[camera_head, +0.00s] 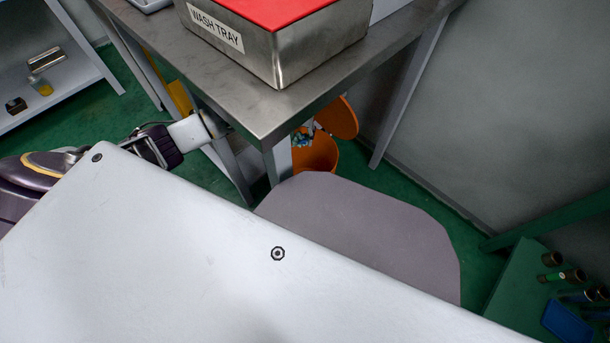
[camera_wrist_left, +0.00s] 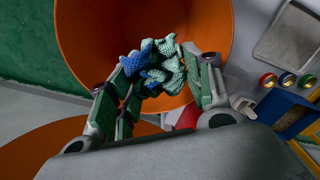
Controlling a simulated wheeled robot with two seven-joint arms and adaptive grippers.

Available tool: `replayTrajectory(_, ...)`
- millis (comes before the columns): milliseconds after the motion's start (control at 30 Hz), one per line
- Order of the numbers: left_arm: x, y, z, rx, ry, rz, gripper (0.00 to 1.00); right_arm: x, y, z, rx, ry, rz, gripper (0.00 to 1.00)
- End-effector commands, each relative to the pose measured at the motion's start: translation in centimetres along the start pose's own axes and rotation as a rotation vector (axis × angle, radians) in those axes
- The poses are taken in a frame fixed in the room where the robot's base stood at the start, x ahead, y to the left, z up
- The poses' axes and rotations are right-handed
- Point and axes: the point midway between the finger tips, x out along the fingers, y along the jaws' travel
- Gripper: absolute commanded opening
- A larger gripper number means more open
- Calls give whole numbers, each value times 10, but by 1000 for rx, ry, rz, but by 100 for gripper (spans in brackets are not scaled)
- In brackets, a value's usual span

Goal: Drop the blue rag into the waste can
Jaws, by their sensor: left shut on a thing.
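The blue rag (camera_wrist_left: 150,62), crumpled and blue with pale teal, is pinched between the fingers of my left gripper (camera_wrist_left: 160,88) in the left wrist view. Behind it in that view is the round orange mouth of the waste can (camera_wrist_left: 85,35). In the head view the orange waste can (camera_head: 318,158) stands on the floor beyond the steel table's corner, partly hidden by the table leg and my own body. The rag (camera_head: 301,139) shows there as a small patch at the can's mouth; the fingers are barely visible. My right gripper is not in view.
The steel table (camera_head: 283,107) carries a wash tray (camera_head: 310,50) with a red top, and its edge and leg stand close to my left arm. An orange disc (camera_head: 338,118) is behind the can. A green rack (camera_head: 530,290) with cylinders is at right.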

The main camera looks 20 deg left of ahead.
Motion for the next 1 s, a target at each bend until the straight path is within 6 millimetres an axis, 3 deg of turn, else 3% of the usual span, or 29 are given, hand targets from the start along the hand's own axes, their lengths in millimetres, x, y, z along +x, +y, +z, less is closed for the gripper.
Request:
replayTrajectory(167, 0, 0, 0, 0, 0, 0, 28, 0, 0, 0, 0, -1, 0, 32)
replayTrajectory(200, 0, 0, 0, 0, 0, 0, 52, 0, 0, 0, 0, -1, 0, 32)
replayTrajectory(400, 0, 0, 0, 0, 0, 0, 75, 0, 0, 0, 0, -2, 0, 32)
replayTrajectory(1000, -8, 0, 0, 0, 1, 0, 75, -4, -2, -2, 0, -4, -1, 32)
